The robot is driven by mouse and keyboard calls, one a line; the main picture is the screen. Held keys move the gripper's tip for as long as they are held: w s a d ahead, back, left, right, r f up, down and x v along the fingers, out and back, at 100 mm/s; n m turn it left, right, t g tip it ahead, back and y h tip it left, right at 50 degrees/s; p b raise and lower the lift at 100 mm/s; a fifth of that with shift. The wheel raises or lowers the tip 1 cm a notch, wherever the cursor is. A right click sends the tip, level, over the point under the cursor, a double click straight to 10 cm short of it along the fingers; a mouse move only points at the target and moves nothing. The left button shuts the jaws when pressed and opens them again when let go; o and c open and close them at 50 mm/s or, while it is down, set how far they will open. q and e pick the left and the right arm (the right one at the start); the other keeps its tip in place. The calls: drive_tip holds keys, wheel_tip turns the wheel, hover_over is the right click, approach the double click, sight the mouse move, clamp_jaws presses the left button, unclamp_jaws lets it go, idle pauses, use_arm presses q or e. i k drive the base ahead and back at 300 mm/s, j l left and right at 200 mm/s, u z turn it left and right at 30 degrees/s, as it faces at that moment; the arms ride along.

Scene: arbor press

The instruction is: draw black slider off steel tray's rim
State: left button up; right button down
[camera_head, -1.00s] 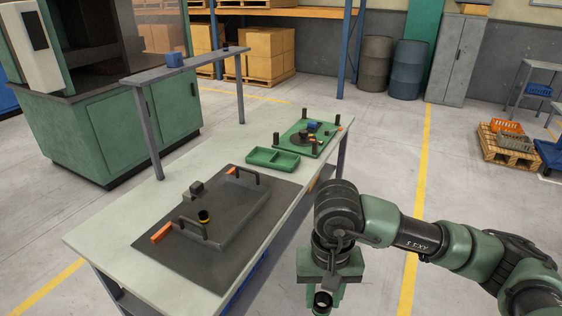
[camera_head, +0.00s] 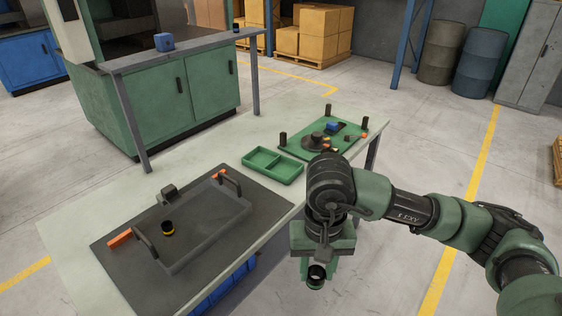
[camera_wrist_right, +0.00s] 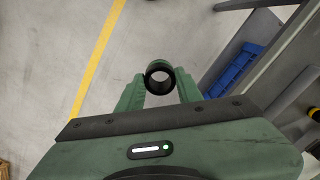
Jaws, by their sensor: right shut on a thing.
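The steel tray (camera_head: 215,232) is dark grey, has a handle at each end and stands on a dark mat on the table. A small dark block (camera_head: 169,191), which looks like the black slider, sits at the tray's far rim. A black cup with a yellow band (camera_head: 168,229) stands in the tray near its left handle. My right gripper (camera_head: 316,273) is shut on a black ring (camera_wrist_right: 160,93), over the floor beyond the table's right edge, apart from the tray. The left gripper is out of view.
An empty green two-part bin (camera_head: 272,166) and a green board with posts (camera_head: 300,150) are further back on the table. Orange pieces lie by the tray, one an orange block (camera_head: 120,238). A raised shelf (camera_head: 190,52) stands along the far side. Blue bins (camera_head: 225,288) are under the table.

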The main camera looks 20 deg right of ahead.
sight(283, 171)
drive_tip(key=i+l+u, duration=0.15)
drive_tip(key=i, duration=0.25)
drive_tip(key=i+l+u, duration=0.15)
drive_tip(key=i+l, duration=0.2)
drive_tip(key=i, duration=0.25)
